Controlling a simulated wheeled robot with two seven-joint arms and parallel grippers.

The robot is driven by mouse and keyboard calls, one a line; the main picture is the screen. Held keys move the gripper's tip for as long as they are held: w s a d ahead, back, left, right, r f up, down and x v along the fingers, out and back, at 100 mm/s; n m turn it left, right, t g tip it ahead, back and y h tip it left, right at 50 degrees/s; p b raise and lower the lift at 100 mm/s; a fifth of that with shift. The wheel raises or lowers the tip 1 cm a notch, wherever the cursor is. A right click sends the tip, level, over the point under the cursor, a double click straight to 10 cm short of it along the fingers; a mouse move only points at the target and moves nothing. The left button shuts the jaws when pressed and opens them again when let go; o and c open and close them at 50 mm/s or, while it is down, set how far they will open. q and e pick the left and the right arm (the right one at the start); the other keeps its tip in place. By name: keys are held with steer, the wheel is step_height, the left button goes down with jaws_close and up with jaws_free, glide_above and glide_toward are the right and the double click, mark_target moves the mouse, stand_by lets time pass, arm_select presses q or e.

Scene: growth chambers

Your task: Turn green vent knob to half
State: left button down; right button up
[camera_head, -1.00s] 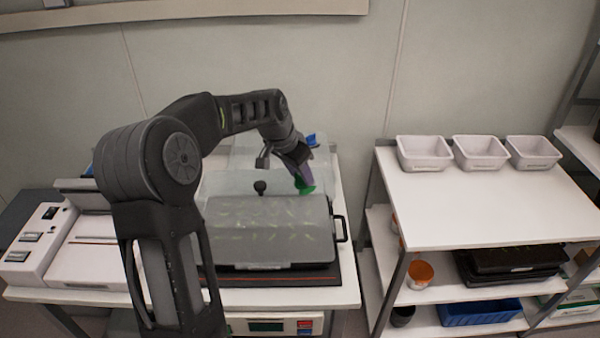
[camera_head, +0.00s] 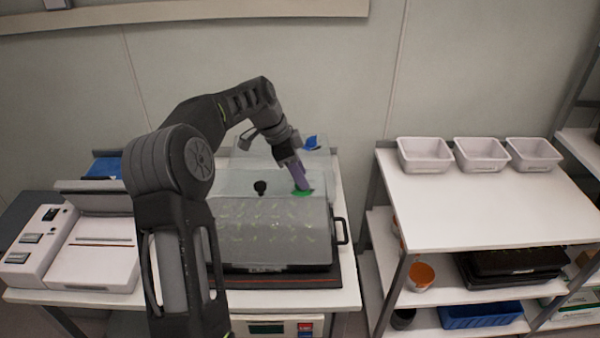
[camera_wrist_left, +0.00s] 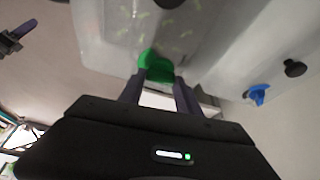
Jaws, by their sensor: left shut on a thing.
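In the left wrist view the green knob (camera_wrist_left: 155,68) lies between the tips of the two fingers (camera_wrist_left: 158,82). The fingers hide part of the knob, and I cannot read its setting. My right gripper is not clearly identifiable in the head view.
A black knob (camera_head: 260,187) stands on the same dome. A blue knob (camera_head: 311,142) sits on another clear dome behind. Several white trays (camera_head: 425,155) stand on the right shelf. A white device (camera_head: 95,250) stands at the left.

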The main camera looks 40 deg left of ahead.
arm_select(q)
steer(key=shift+m, duration=0.4)
steer(key=c, duration=0.8)
jaws_free()
steer(key=shift+c, duration=0.2)
steer(key=v, duration=0.7)
steer(key=shift+a+r, duration=0.2)
steer(key=shift+r, duration=0.2)
